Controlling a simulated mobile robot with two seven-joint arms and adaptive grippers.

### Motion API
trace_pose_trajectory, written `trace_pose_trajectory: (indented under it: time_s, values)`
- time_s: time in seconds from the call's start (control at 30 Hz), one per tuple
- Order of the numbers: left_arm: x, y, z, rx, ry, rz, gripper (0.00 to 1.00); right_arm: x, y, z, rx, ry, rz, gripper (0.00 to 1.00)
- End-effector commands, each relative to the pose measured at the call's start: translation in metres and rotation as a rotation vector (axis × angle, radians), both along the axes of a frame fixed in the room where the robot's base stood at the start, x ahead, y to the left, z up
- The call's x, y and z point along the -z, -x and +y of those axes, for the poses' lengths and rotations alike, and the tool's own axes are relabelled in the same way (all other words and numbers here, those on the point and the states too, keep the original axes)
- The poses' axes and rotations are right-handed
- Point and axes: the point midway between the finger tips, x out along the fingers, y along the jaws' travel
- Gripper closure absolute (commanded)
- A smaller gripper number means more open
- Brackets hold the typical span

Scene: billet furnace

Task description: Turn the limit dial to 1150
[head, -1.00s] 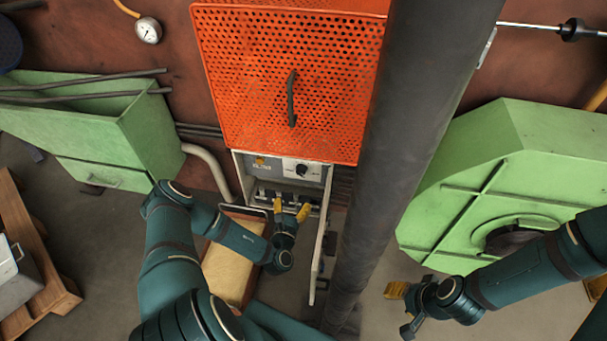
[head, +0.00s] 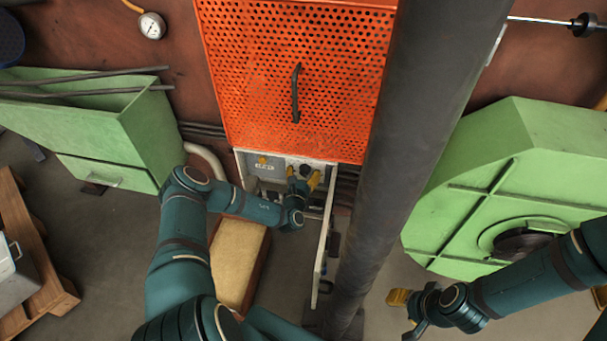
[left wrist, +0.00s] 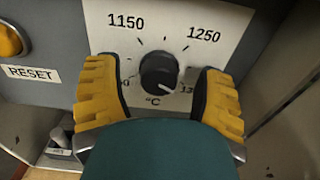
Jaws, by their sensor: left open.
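The limit dial (left wrist: 157,70) is a round black knob on a light scale plate with 1150 at its upper left and 1250 at its upper right. Its white mark points to the lower right, toward a partly hidden number starting with 13. My left gripper (left wrist: 158,82) is open, with one yellow finger on each side of the dial and a gap to it on both sides. In the head view the left gripper (head: 303,176) is at the control panel (head: 264,166) below the orange mesh. My right gripper (head: 404,314) hangs at the lower right, away from the panel; its jaw state is unclear.
A yellow button (left wrist: 9,40) with a RESET label (left wrist: 32,73) is left of the dial. The panel's open door (head: 324,245) stands to its right, near a thick dark column (head: 410,120). The orange mesh guard (head: 262,85) is above. A tan-topped box (head: 238,262) is below.

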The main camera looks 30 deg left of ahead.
Motion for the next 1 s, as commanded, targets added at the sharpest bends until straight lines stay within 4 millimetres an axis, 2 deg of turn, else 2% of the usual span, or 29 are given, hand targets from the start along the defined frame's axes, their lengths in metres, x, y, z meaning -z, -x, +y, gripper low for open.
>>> trace_pose_trajectory:
  time_s: [0.2,0.4,0.77,1.0]
  values:
    - [-0.0003,-0.0001,0.0001,0.0,0.0,0.0,0.33,-0.0002,-0.0002,0.0,0.0,0.0,0.0,0.53]
    - [-0.0002,0.0001,0.0001,0.0,0.0,0.0,1.0,-0.0002,-0.0002,0.0,0.0,0.0,0.0,0.53]
    - [-0.0006,0.0,0.0003,-0.001,0.009,-0.003,1.0,-0.0009,0.0,0.0,0.0,0.0,0.0,0.53]
    - [-0.0012,0.0002,0.001,-0.002,0.092,-0.025,1.0,-0.0062,0.0007,0.0001,-0.001,0.0,0.002,0.53]
